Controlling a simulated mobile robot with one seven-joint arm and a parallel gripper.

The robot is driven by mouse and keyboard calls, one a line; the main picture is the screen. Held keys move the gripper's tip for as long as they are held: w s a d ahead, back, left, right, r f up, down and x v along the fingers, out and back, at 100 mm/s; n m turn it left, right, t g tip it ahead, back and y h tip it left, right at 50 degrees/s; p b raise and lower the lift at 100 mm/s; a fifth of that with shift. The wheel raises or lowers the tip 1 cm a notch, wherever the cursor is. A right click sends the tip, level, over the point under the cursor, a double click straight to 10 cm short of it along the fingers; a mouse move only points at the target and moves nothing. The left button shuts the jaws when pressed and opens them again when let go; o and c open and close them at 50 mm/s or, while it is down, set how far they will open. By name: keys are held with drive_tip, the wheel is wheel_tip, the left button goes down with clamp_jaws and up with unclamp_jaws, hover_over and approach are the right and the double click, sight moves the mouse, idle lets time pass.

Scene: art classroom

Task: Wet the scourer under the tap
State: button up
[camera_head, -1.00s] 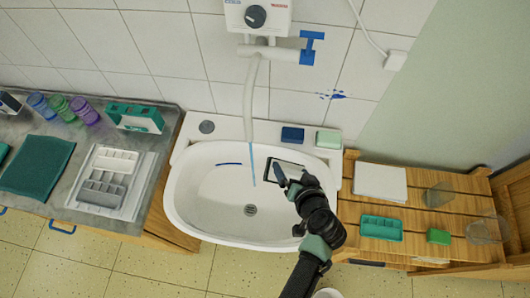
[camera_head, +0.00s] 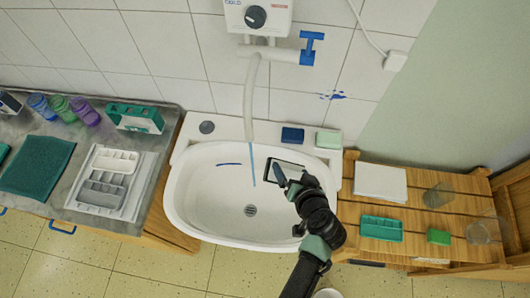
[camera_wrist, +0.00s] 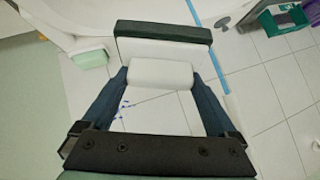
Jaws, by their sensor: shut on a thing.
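The scourer (camera_head: 284,165) is a white block with a dark green edge and a thick white grip; it also shows in the wrist view (camera_wrist: 165,50). My gripper (camera_wrist: 160,76) is shut on that grip, one finger on each side. In the head view my gripper (camera_head: 287,174) holds the scourer over the right part of the white basin (camera_head: 190,205). The tap (camera_head: 250,95) is a pale spout. A thin blue water stream (camera_head: 253,165) falls from it. The scourer is right of the stream, with a gap in the head view.
A blue block (camera_head: 292,134) and a pale green soap-like block (camera_head: 328,139) sit on the basin's back rim. A blue streak (camera_head: 229,164) marks the basin. A wooden slatted stand (camera_head: 400,205) is on the right, a grey counter (camera_head: 85,150) on the left. The basin's left part is clear.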

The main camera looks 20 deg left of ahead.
drive_tip(key=s+d+r+p, duration=0.1)
drive_tip(key=d+r+p, duration=0.1)
drive_tip(key=d+r, duration=0.2)
drive_tip(key=shift+s+d, duration=0.35)
drive_tip(key=shift+s, duration=0.05)
idle(1.4)
drive_tip(key=s+d+f+m+t+h+b, duration=0.2)
drive_tip(key=s+f+m+h+b, duration=0.2)
drive_tip(key=b, duration=0.5)
drive_tip(key=s+m+h, duration=0.2)
drive_tip(key=m, duration=0.1)
drive_tip(key=shift+d+f+m+h, duration=0.25)
drive_tip(key=shift+m+h, duration=0.05)
drive_tip(key=shift+m, duration=0.1)
